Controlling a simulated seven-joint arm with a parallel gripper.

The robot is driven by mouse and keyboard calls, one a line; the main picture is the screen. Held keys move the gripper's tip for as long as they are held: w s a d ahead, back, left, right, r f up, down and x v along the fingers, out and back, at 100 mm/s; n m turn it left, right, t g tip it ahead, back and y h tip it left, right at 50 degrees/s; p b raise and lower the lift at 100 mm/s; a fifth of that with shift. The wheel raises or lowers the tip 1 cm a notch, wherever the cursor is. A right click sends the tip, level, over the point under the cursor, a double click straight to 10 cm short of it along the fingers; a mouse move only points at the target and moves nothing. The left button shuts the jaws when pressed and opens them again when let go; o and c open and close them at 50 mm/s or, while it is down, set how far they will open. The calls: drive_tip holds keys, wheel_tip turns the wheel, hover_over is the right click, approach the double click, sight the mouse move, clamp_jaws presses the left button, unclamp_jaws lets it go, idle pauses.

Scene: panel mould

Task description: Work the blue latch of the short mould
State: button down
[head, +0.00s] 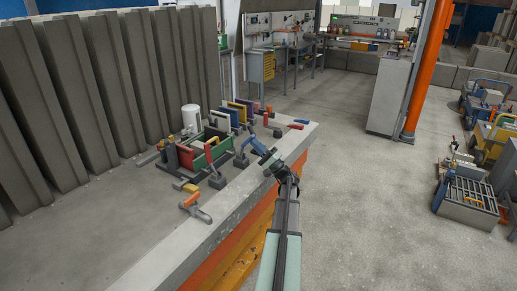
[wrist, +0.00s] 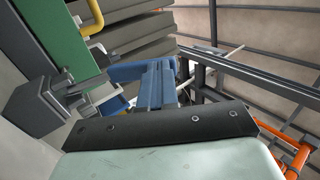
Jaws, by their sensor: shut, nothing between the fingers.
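The blue latch (head: 257,144) is by the right end of the green-walled mould (head: 221,143) on the bench. In the wrist view the blue latch (wrist: 150,78) fills the centre, just beyond the dark edge of my gripper's body. My gripper (head: 269,161) is shut and empty, close beside the latch on its right. I cannot tell whether it touches the latch. My fingertips do not show clearly in the wrist view. A green wall (wrist: 60,40) stands at upper left there, with a grey block (wrist: 40,102) against it. Whether the latch is open or closed is unclear.
The bench (head: 85,235) carries an orange-handled latch (head: 190,201) in front and red handles (head: 268,111) behind. A white cylinder (head: 191,118) stands behind the mould. Tall grey panels (head: 90,90) line the left.

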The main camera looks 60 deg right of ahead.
drive_tip(key=shift+w+r+g, duration=0.9)
drive_tip(key=shift+w+r, duration=0.15)
drive_tip(key=w+g, duration=0.1)
drive_tip(key=w+r+g, duration=0.1)
drive_tip(key=w+g, duration=0.1)
drive_tip(key=shift+w+r, duration=0.2)
drive_tip(key=shift+r, duration=0.05)
drive_tip(key=shift+w+r+g, duration=0.15)
drive_tip(key=shift+w+g, duration=0.8)
drive_tip(key=shift+g, duration=0.15)
drive_tip(key=shift+w, duration=0.85)
drive_tip(key=s+r, duration=0.1)
drive_tip(key=s, duration=1.3)
drive_tip(key=shift+s, duration=0.15)
